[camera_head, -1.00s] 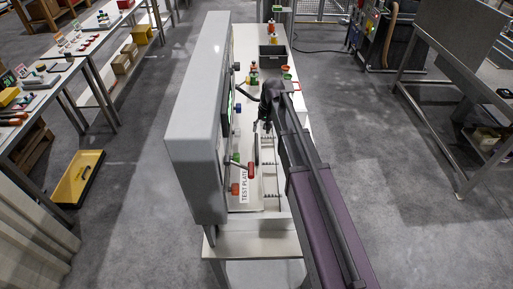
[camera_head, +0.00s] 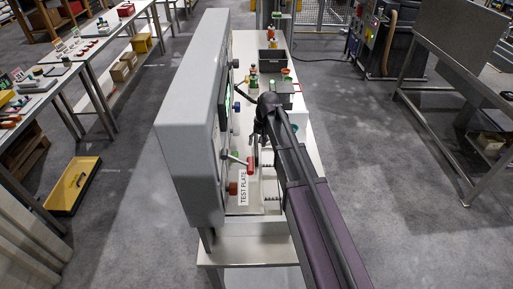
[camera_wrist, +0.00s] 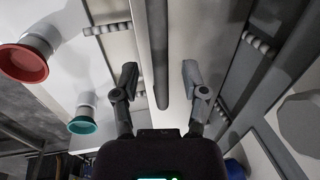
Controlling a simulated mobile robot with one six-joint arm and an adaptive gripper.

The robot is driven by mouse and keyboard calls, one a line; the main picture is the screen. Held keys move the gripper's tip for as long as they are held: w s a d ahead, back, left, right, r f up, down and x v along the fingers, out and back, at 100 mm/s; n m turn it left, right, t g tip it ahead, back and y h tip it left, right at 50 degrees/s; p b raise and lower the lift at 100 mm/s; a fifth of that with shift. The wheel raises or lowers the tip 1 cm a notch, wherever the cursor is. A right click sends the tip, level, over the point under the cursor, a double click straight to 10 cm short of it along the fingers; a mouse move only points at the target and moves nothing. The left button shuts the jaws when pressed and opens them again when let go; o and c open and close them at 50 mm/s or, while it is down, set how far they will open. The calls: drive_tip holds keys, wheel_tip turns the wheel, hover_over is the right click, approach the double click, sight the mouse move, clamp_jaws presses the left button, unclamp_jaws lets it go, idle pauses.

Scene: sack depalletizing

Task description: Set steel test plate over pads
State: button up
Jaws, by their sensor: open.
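A long grey bar-like edge with a rounded end, seemingly the steel test plate (camera_wrist: 158,55), runs between the open fingers of my gripper (camera_wrist: 160,85) in the wrist view. There is a gap on both sides, so neither finger touches it. In the head view my gripper (camera_head: 258,140) hangs over the bench near the white "TEST PLATE" label (camera_head: 242,188), and my arm hides much of what is under it. I cannot clearly make out the pads.
A large grey cabinet (camera_head: 188,130) stands close on the left of the narrow bench (camera_head: 245,252). Ribbed holders (camera_wrist: 108,29) lie beside the plate. A dark bin (camera_head: 272,62) is farther back.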

drive_tip(key=shift+a+f, duration=0.1)
drive_tip(key=shift+f, duration=0.3)
clamp_jaws()
idle(0.4)
